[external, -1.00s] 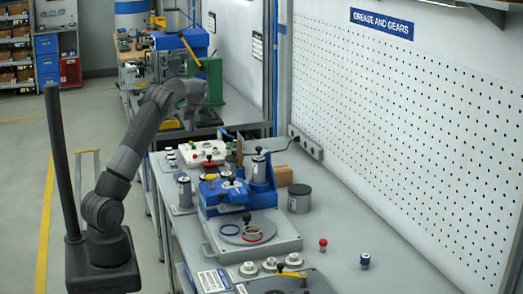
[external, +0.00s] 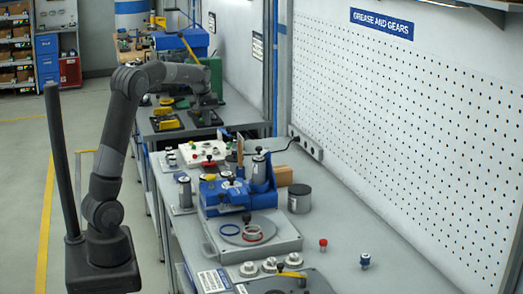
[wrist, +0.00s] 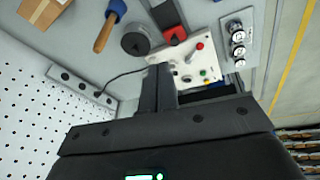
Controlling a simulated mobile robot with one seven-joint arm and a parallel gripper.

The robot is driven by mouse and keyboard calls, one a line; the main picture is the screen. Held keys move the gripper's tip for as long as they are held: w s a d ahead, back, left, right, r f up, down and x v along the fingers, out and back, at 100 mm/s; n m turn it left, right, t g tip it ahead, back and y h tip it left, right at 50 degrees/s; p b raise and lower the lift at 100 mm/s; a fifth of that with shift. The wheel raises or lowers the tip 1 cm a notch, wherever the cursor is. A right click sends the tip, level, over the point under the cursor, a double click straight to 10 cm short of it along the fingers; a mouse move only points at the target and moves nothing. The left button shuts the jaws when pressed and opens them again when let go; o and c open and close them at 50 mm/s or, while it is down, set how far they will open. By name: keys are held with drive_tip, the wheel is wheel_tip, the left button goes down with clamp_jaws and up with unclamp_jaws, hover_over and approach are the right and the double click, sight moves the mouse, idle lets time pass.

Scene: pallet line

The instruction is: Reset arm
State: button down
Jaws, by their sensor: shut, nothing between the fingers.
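My gripper (wrist: 160,72) is shut and empty in the wrist view, its two dark fingers close together. In the external view my gripper (external: 208,101) hangs at the end of my raised arm, beyond the near workbench (external: 335,240) and above the bench behind it. The forearm runs roughly level to the right from a high elbow. The fingertips are too small and dark to make out there. In the wrist view the fingers overlap the edge of a white panel with coloured knobs (wrist: 188,62); I cannot tell the height between them.
The near bench carries a blue and grey fixture (external: 262,175), a dark grey cylinder (external: 299,199), a red knob (external: 323,244) and a blue knob (external: 365,260). A pegboard wall (external: 430,110) borders it on the right. A power strip (wrist: 82,88) with a cable lies by the wall.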

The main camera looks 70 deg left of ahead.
drive_tip(key=s+d+r+m+t+h, duration=0.1)
drive_tip(key=s+d+r+m, duration=0.1)
drive_tip(key=d, duration=0.6)
drive_tip(key=s+d+r+m+t, duration=0.1)
drive_tip(key=d+r+m, duration=0.1)
drive_tip(key=d, duration=0.5)
drive_tip(key=s+d+f+m+h, duration=0.1)
drive_tip(key=s+d+f+m, duration=0.1)
drive_tip(key=s+d+m, duration=0.3)
drive_tip(key=s+d+f+m+t, duration=0.1)
drive_tip(key=s+d+f+m, duration=0.2)
drive_tip(key=s+d, duration=1)
drive_tip(key=d+m, duration=0.3)
drive_tip(key=d, duration=0.4)
drive_tip(key=shift+s+f+t+h, duration=0.2)
drive_tip(key=shift+s+t+h, duration=0.1)
drive_tip(key=shift+s+h, duration=0.1)
